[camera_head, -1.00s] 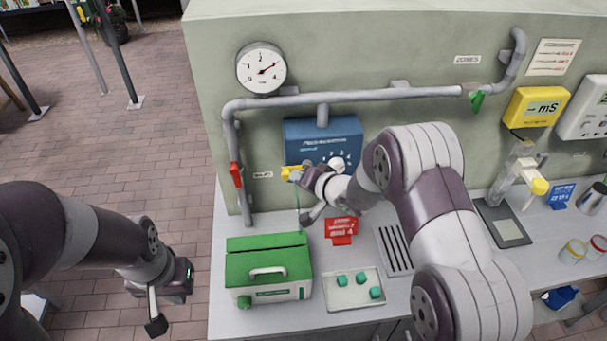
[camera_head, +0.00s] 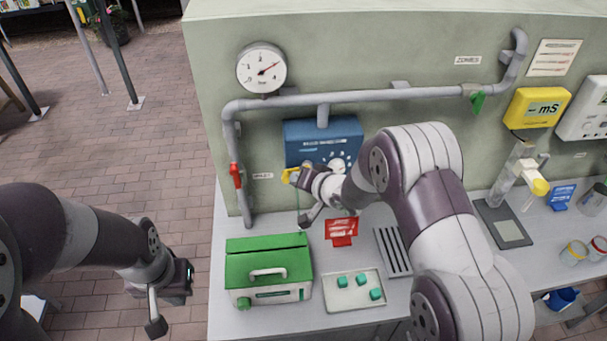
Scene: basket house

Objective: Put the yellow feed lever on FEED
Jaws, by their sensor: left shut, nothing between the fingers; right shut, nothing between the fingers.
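The yellow feed lever (camera_head: 288,175) shows at the lower left of the blue unit (camera_head: 335,142) on the wall. Only its left part is visible; my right gripper (camera_head: 303,198) covers the rest. My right gripper is shut with nothing between its fingers, close against or beside the lever; I cannot tell whether they touch. A FEED mark cannot be read from here. My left gripper (camera_head: 155,313) is shut and empty, low at the left, over the paving and away from the bench.
A green-lidded box (camera_head: 268,258) and a tray (camera_head: 352,305) with several green cubes stand on the bench below. A red sign (camera_head: 341,230) stands near my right gripper. A red valve handle (camera_head: 236,175) and grey pipe (camera_head: 233,140) are left of the lever.

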